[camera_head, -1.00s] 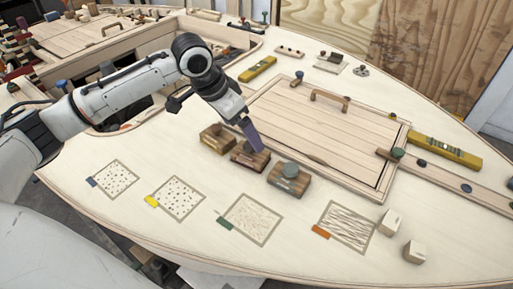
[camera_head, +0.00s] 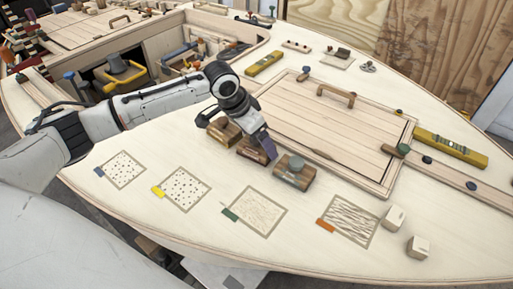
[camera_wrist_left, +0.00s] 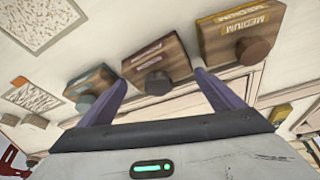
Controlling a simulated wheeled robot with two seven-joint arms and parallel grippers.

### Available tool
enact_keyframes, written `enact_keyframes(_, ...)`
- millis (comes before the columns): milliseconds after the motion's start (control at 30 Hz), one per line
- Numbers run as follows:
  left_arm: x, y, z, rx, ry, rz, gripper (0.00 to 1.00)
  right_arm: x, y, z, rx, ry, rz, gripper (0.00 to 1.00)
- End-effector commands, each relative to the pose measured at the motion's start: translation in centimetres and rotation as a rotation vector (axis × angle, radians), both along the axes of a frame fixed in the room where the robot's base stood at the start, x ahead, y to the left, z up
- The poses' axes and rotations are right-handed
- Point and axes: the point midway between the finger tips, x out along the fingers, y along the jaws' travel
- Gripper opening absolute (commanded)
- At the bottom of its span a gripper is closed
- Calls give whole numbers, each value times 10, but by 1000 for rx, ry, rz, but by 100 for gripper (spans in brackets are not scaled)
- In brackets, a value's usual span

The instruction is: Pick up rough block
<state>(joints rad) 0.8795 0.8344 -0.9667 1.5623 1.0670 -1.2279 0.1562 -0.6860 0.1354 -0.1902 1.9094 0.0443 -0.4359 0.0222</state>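Three wooden blocks with knobs stand in a row on the pale deck. In the head view they are a left block (camera_head: 220,133), a middle block (camera_head: 250,150) and a right block (camera_head: 297,178) with a grey-green knob. In the wrist view the order is reversed: the right one (camera_wrist_left: 232,32) reads MEDIUM, and the labels on the middle (camera_wrist_left: 157,62) and left (camera_wrist_left: 93,82) ones are not legible, so I cannot tell which is rough. My left gripper (camera_wrist_left: 160,77) is open and empty, its purple fingers pointing at the middle block. In the head view my left gripper (camera_head: 266,150) partly hides that block.
Several textured squares with coloured tabs, one with an orange tab (camera_head: 348,220), lie along the near edge. A hatch panel (camera_head: 325,125) with a handle is behind the blocks. Two pale cubes (camera_head: 394,218) sit at right. A yellow level (camera_head: 450,147) lies beyond the hatch.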

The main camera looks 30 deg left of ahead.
Motion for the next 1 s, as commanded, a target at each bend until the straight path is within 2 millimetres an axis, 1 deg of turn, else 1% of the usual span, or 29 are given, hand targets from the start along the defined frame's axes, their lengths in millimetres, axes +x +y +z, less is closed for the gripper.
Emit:
enact_keyframes(33, 0, 0, 0, 0, 0, 0, 78, 0, 0, 0, 0, 0, 0, 31)
enact_keyframes(133, 0, 0, 0, 0, 0, 0, 62, 0, 0, 0, 0, 0, 0, 31)
enact_keyframes(167, 0, 0, 1, -1, -2, 0, 58, 0, 0, 0, 0, 0, 0, 31)
enact_keyframes(367, 0, 0, 2, -1, -2, 1, 58, 0, 0, 0, 0, 0, 0, 31)
enact_keyframes(467, 1, 0, 9, -2, -5, 1, 58, 0, 0, 0, 0, 0, 0, 31)
enact_keyframes(567, 2, 0, 25, -2, -7, 1, 58, 0, 0, 0, 0, 0, 0, 31)
enact_keyframes(800, 2, 0, 74, -3, -5, 1, 58, 0, 0, 1, 0, 0, 0, 31)
enact_keyframes(900, 1, 0, 88, -2, -4, 1, 58, 0, 0, 1, 0, 0, 0, 31)
enact_keyframes(1000, 1, 0, 97, -2, -3, 1, 58, 0, 0, 1, 0, 0, 0, 31)
